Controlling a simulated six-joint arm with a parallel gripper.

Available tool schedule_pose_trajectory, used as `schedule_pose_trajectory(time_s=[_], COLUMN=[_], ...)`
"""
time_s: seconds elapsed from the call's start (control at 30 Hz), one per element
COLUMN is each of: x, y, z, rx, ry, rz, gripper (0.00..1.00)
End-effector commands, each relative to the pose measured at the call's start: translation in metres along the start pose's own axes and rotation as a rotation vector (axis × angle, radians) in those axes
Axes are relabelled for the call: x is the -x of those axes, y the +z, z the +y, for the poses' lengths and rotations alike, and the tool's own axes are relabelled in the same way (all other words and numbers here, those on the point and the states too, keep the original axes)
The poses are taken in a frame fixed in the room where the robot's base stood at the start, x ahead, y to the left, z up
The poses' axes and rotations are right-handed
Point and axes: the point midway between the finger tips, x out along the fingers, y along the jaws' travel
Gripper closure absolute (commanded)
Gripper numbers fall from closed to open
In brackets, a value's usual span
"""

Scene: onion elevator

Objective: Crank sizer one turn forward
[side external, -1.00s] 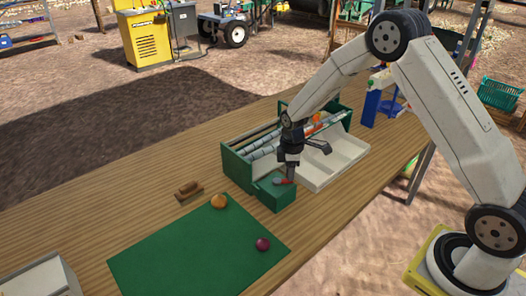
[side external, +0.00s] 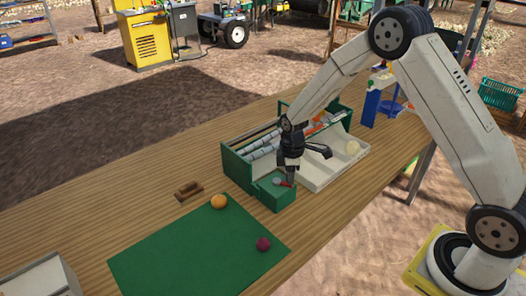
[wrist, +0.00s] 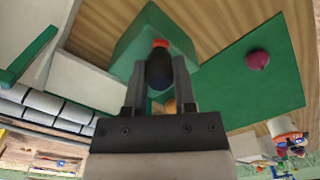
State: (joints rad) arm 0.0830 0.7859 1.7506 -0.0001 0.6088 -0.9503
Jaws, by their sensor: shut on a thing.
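The sizer (side external: 233,166) is a green-sided box with grey rollers (side external: 265,150) and a white sloping tray (side external: 320,170) at its right. A green gearbox (side external: 270,197) sits at its near end, with a grey disc and a red crank arm (side external: 287,184) on top. My gripper (side external: 290,175) points down over the gearbox. In the wrist view my gripper (wrist: 158,78) is shut on the dark crank handle (wrist: 159,70), which stands between the fingers with red beneath it. A pale onion (side external: 352,147) lies in the white tray.
A green mat (side external: 190,250) lies at the front with an orange-yellow onion (side external: 219,201) and a purple onion (side external: 263,244). A wooden block with a handle (side external: 188,190) lies left of the sizer. A pale box (side external: 40,278) stands at the near left corner. Bare table lies left of the mat.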

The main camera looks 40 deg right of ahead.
Motion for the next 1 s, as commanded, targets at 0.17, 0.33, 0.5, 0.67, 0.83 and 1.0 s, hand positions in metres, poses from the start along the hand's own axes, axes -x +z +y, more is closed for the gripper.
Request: schedule_pose_trajectory(time_s=[0.17, 0.33, 0.5, 0.67, 0.83, 1.0], x=[0.002, 0.002, 0.002, 0.002, 0.003, 0.003], y=[-0.005, -0.005, -0.005, -0.006, -0.010, -0.013], z=[-0.002, -0.002, -0.002, -0.003, -0.007, -0.011], rx=[0.000, -0.001, -0.001, 0.000, 0.001, 0.001], ry=[0.010, 0.011, 0.012, 0.012, 0.013, 0.014], rz=[0.009, 0.010, 0.010, 0.010, 0.011, 0.011], gripper=[1.00, 1.00, 1.00, 1.00, 1.00, 1.00])
